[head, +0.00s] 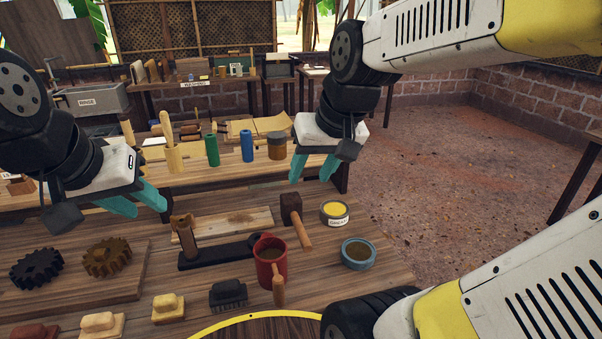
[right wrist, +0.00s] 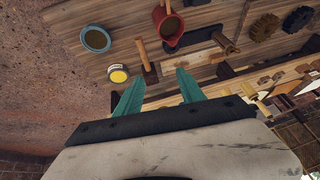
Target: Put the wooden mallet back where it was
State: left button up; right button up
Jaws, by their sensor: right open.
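The wooden mallet (head: 303,232) lies on the near wooden table, its dark block head toward the back and its light handle pointing to the front. In the right wrist view the mallet (right wrist: 142,51) shows just beyond the fingertips, its head near the left finger. My right gripper (head: 312,176) is open and empty, above and behind the mallet, not touching it. Its two teal fingers also show spread apart in the right wrist view (right wrist: 160,79). My left gripper (head: 146,208) hangs at the left with its teal fingers apart and nothing between them.
A yellow-topped tin (head: 335,213), a blue-grey bowl (head: 358,254) and a red mug (head: 271,265) stand around the mallet. A black stand (head: 213,254) and a wooden board (head: 228,224) lie to its left.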

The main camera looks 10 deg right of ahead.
jog(key=shift+t, duration=0.6)
jog(key=s, duration=0.4)
jog(key=shift+s+a+r, duration=0.15)
jog(key=shift+a+r, duration=0.15)
jog(key=shift+r, duration=0.05)
